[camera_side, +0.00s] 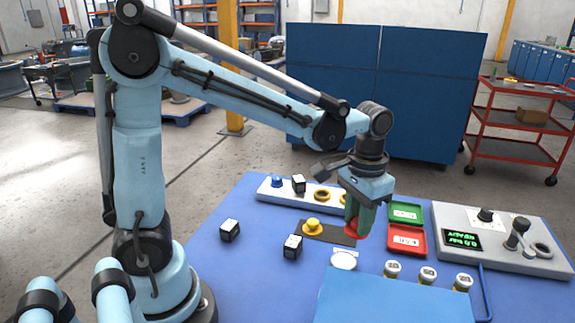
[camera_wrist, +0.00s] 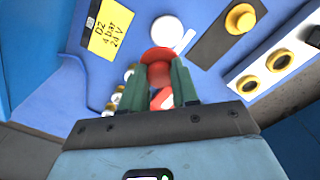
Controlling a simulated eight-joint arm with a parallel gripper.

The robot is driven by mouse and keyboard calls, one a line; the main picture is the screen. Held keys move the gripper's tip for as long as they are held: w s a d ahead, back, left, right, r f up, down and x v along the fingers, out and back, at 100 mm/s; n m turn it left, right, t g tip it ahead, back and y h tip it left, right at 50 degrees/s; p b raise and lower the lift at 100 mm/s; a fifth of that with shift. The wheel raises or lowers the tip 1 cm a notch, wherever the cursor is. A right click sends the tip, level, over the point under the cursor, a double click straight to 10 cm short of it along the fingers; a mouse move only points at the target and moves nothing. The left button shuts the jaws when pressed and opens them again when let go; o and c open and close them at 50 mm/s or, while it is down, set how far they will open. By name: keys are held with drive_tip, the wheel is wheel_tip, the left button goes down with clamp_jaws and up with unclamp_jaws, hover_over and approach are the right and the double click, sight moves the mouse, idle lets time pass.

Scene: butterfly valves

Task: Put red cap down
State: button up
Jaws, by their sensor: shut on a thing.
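The red cap (camera_side: 351,230) is gripped between the green fingers of my gripper (camera_side: 359,212), held over the blue table in the side view. In the wrist view the red cap (camera_wrist: 157,56) shows at the fingertips of my gripper (camera_wrist: 159,75), its round top facing the camera. The fingers are shut on it. In the side view the fingers hide part of it, and I cannot tell its exact height above the table. A red tray (camera_side: 407,253) and a green tray (camera_side: 406,203) lie to its right.
A white disc (camera_side: 344,260) lies in front of the cap. A yellow knob (camera_side: 312,225) sits on a dark plate to its left. Black-and-white cubes (camera_side: 230,231), several small gauges (camera_side: 428,275), a blue box (camera_side: 390,302) and a control panel (camera_side: 500,258) surround the spot.

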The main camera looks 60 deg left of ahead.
hover_over(341, 236)
wheel_tip(341, 236, down, 6)
drive_tip(key=shift+a+r, duration=0.1)
drive_tip(key=shift+f, duration=2.05)
drive_tip(key=shift+f, duration=0.1)
drive_tip(key=o, duration=1)
wheel_tip(341, 236, up, 11)
drive_tip(key=shift+s+d+r+t, duration=0.35)
drive_tip(key=shift+s+d+t, duration=0.75)
drive_tip(key=shift+s, duration=0.8)
drive_tip(key=shift+s+d+r+t, duration=0.4)
drive_tip(key=shift+s+d+t, duration=0.35)
drive_tip(key=shift+s+t, duration=0.85)
drive_tip(key=shift+s+d+r+t, duration=0.35)
drive_tip(key=shift+s+d+t, duration=0.6)
drive_tip(key=shift+s, duration=1.25)
